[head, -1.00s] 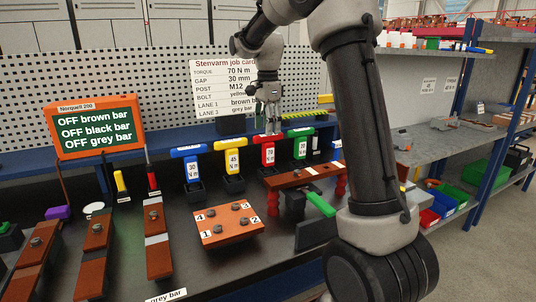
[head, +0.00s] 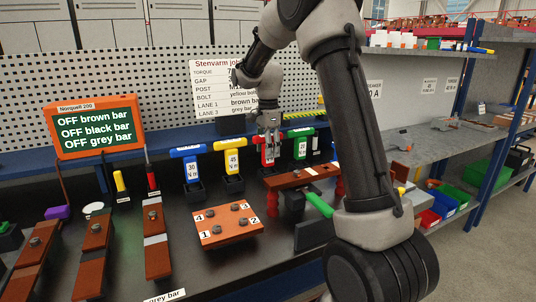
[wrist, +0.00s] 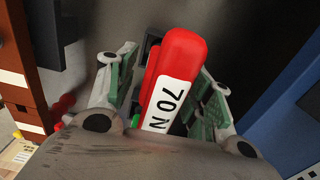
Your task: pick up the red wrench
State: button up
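The red wrench (head: 267,162) stands upright in its holder on the bench, between the yellow and green wrenches. In the wrist view, the red wrench (wrist: 182,65) has a white label reading "70 N". My gripper (head: 269,146) has come down over its top from above. In the wrist view, my gripper (wrist: 168,82) is open, with one finger on each side of the red handle. A gap shows at the left finger; the right finger is very close, and I cannot tell if it touches. My fingers partly hide the wrench in the head view.
Blue (head: 188,165), yellow (head: 232,160) and green (head: 302,148) wrenches stand in the same row. A raised brown bar (head: 300,178) on red posts is just in front. A terminal plate (head: 228,226) lies nearer. The pegboard (head: 165,100) rises behind.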

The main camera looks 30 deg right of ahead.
grip_shut()
